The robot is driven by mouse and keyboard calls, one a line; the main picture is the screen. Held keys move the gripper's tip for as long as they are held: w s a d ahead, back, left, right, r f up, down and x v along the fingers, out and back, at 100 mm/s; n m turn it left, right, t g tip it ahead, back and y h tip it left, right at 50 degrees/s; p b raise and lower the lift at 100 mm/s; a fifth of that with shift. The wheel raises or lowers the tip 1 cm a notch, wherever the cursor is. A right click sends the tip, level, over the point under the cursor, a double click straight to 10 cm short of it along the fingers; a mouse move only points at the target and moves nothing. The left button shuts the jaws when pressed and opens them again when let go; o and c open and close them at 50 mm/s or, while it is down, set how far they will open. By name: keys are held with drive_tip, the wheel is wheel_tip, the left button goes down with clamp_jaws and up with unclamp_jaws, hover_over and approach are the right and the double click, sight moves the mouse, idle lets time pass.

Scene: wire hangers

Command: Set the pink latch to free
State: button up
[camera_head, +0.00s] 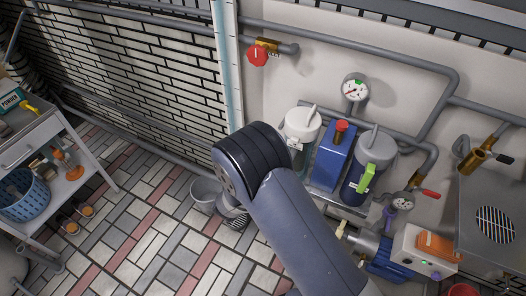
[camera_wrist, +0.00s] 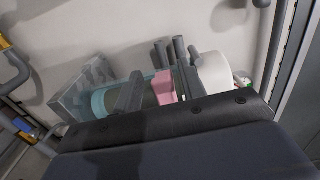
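The pink latch (camera_wrist: 164,86) shows in the wrist view, on the side of a canister with a white cap (camera_wrist: 215,72) and a pale teal ring (camera_wrist: 98,104). My gripper (camera_wrist: 159,62) has its two dark grey fingers apart, one on each side of the latch. The latch looks close to the right-hand finger; I cannot tell whether they touch. In the head view, a white-capped canister (camera_head: 300,123) stands by the wall. My arm hides its lower front there, and neither my gripper nor the pink latch can be seen.
A blue box (camera_head: 332,155) and a dark canister with a green latch (camera_head: 365,179) stand to the right. Grey pipes and a gauge (camera_head: 355,88) are on the wall. A bucket (camera_head: 205,194) stands on the floor, and a cart (camera_head: 45,150) at the left.

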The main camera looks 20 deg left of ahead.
drive_tip(key=s, duration=0.7)
drive_tip(key=s+a, duration=0.1)
drive_tip(key=s, duration=0.2)
drive_tip(key=shift+s, duration=0.4)
drive_tip(key=shift+w, duration=0.15)
drive_tip(key=w, duration=0.7)
drive_tip(key=w+d, duration=0.1)
drive_tip(key=w, duration=0.2)
drive_tip(key=shift+w, duration=0.35)
drive_tip(key=shift+r, duration=0.1)
drive_tip(key=shift+s, duration=0.1)
